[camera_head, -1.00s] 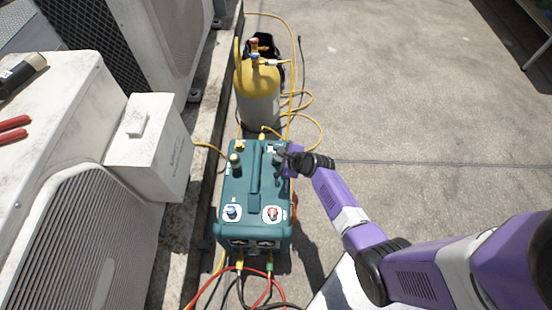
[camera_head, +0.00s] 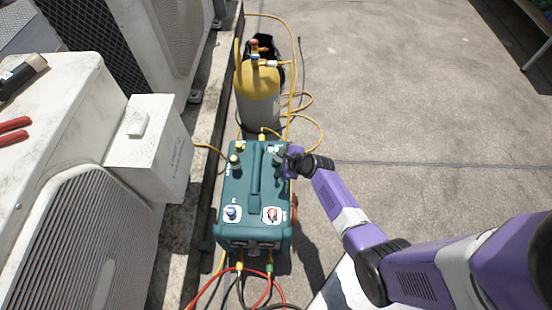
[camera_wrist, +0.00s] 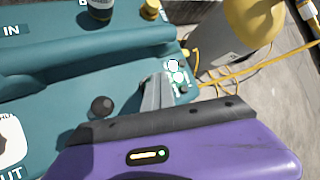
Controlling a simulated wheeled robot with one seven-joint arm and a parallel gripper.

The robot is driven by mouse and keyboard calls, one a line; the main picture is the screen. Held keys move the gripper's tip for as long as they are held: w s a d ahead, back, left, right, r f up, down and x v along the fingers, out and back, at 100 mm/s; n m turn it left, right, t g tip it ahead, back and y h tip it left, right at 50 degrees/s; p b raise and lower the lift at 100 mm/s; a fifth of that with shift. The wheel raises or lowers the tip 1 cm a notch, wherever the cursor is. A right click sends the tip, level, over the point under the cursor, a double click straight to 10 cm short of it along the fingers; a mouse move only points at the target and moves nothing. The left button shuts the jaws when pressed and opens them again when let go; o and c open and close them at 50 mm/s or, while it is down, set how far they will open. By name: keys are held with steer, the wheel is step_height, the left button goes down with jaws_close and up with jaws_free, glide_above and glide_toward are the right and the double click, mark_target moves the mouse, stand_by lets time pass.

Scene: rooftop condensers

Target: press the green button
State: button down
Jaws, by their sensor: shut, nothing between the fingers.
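A teal machine (camera_head: 240,195) with a carry handle stands on the ground. At its far right top corner is a small white control panel (camera_head: 272,149). In the wrist view the panel (camera_wrist: 178,77) shows round marks with green edges, just beyond my fingertips. Which of them is the green button is too small to tell. My gripper (camera_head: 284,157) is over that corner, shut and empty. In the wrist view my gripper's grey fingers (camera_wrist: 157,92) are together beside the panel and may hide part of it. Contact with the panel cannot be told.
A black ball knob (camera_wrist: 101,107) stands up from the machine top near my fingers. A yellow-topped cylinder (camera_head: 257,95) with hoses stands behind the machine. White condenser units (camera_head: 60,130) line the left. Open concrete lies to the right.

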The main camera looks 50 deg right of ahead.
steer(key=shift+r+p, duration=0.85)
steer(key=shift+r, duration=0.1)
steer(key=shift+r, duration=0.1)
step_height(320, 180, up, 5)
steer(key=p, duration=0.5)
stand_by(0.6)
